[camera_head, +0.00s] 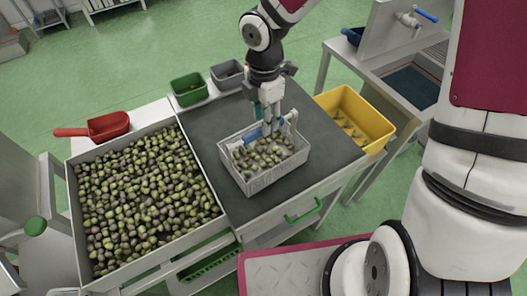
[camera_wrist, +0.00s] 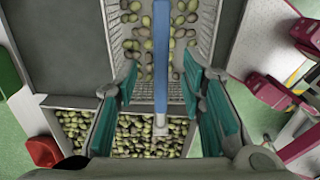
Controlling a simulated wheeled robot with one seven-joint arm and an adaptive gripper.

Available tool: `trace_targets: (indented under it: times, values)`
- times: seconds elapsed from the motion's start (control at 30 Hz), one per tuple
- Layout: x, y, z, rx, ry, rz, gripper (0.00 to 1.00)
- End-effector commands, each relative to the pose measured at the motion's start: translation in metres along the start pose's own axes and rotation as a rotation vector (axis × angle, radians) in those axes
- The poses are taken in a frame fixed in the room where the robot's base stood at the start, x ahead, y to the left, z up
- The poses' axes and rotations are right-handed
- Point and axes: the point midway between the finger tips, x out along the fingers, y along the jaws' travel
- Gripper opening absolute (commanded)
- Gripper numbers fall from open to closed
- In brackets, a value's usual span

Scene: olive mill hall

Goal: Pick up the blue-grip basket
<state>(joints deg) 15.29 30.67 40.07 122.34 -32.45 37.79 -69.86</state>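The blue-grip basket is a light grey perforated crate (camera_head: 262,184) with olives inside, standing on the dark tabletop. Its handle is raised across the top, with a blue grip (camera_head: 254,134). My gripper (camera_head: 268,128) points down over the handle. In the wrist view the blue grip (camera_wrist: 161,60) runs between the two teal-padded fingers of my gripper (camera_wrist: 162,112), with a gap on each side. My gripper is open and holds nothing. The fingers hide part of the handle in the head view.
A large bin of olives (camera_head: 72,215) stands left of the tabletop (camera_head: 207,127), with a red scoop (camera_head: 108,126) behind it. A green tub (camera_head: 188,90) and a grey tub (camera_head: 228,74) stand at the back. A yellow crate (camera_head: 372,145) is on the right.

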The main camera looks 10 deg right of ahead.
Motion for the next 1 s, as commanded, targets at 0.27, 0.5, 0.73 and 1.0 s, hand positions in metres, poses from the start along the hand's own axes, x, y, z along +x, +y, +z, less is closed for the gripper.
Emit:
trace_targets:
  times: [0.27, 0.5, 0.73, 1.0]
  values:
    - [0.038, -0.002, -0.003, -0.002, 0.001, -0.002, 0.37]
    - [0.043, -0.001, -0.003, 0.001, 0.0, 0.001, 0.37]
    - [0.043, -0.001, -0.002, 0.001, 0.0, 0.001, 0.03]
    - [0.042, 0.0, -0.002, 0.0, 0.0, 0.002, 0.0]
